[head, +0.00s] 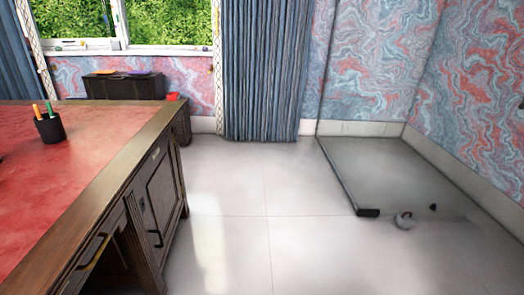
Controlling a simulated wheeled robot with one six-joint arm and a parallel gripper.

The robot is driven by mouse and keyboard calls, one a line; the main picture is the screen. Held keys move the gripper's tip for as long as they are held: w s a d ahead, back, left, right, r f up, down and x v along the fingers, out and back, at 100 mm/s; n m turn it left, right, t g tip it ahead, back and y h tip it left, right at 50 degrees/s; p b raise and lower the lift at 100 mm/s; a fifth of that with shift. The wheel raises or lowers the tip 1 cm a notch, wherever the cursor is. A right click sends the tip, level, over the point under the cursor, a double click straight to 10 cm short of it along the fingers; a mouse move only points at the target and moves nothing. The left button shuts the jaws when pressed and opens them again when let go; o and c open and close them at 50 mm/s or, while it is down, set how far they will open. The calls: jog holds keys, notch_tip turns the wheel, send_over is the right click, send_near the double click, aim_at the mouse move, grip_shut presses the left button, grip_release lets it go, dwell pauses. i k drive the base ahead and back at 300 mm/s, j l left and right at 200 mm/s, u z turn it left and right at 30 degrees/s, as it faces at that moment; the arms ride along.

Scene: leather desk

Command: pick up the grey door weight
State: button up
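A small, rounded grey thing (404,220), which looks like the grey door weight, sits low at the right of the head view. It is by the near edge of a flat grey slab, just right of the slab's dark front corner. It is too small to tell whether it stands on the floor or touches the slab. My gripper does not show in this view.
The flat grey slab (385,165) lies along the right wall, with a small black thing (433,207) near its front. A wooden desk (160,170) with a red leather top fills the left. The pale tiled floor (250,190) between is clear.

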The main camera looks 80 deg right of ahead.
aim_at(404, 221)
jog(key=z, duration=3.75)
jog(key=i+j+z, duration=0.1)
jog(key=i+j, duration=0.2)
jog(key=i+j+z, duration=0.1)
jog(key=i+j, duration=0.3)
jog(key=i+j+z, duration=0.1)
jog(key=i+j, duration=0.25)
jog(key=i+j+z, duration=0.1)
jog(key=i+j, duration=0.3)
jog(key=i+j+z, duration=0.1)
jog(key=i+j, duration=0.2)
jog(key=j, duration=0.15)
jog(key=i+j+z, duration=0.1)
jog(key=i+j, duration=0.2)
jog(key=j, duration=0.2)
jog(key=i+j+z, duration=0.1)
jog(key=i+j, duration=0.2)
jog(key=j, duration=0.15)
